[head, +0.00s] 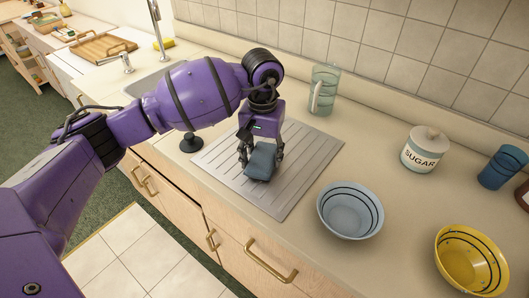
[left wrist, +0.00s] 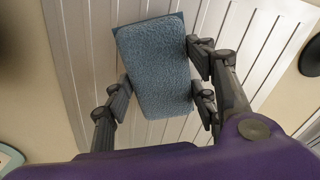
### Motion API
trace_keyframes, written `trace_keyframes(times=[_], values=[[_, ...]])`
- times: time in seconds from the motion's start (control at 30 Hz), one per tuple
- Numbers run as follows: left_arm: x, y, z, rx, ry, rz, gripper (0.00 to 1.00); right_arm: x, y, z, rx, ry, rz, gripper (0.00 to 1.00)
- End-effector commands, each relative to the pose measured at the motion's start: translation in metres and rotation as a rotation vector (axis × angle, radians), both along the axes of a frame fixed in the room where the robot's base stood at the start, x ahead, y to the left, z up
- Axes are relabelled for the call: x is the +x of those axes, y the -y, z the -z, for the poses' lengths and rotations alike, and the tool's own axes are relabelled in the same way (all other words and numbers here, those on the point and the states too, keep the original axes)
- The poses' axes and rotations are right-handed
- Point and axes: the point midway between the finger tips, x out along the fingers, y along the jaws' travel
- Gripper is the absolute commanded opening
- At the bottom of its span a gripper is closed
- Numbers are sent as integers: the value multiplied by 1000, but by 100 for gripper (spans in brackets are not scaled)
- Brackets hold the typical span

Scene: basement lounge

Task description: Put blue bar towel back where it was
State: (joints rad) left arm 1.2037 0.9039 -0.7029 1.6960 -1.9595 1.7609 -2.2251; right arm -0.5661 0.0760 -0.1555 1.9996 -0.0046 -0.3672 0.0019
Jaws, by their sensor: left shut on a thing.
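The blue bar towel (head: 261,162) is a folded blue-grey block of cloth over the ribbed grey drainboard (head: 285,194) beside the sink. My left gripper (head: 262,152) points down and is shut on the towel. In the left wrist view the towel (left wrist: 156,70) sits between the two fingers of the gripper (left wrist: 160,85), with the ribbed board behind it. I cannot tell whether the towel touches the board. My right gripper is not in view.
A pale blue bowl (head: 350,210) stands right of the drainboard, with a yellow bowl (head: 470,262), a sugar jar (head: 424,150) and blue cups (head: 502,167) farther right. A glass pitcher (head: 323,90) stands behind the board. The sink (head: 150,82) is at left.

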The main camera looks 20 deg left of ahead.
Motion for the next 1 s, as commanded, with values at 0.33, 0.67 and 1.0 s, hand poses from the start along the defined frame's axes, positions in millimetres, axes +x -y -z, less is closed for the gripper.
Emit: trace_keyframes(times=[0.33,0.67,1.0], values=[[0,0,4,1,-1,-1,60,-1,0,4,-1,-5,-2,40],[0,0,3,1,0,-1,71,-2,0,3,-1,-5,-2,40],[1,0,-32,1,5,1,71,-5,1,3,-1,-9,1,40]])
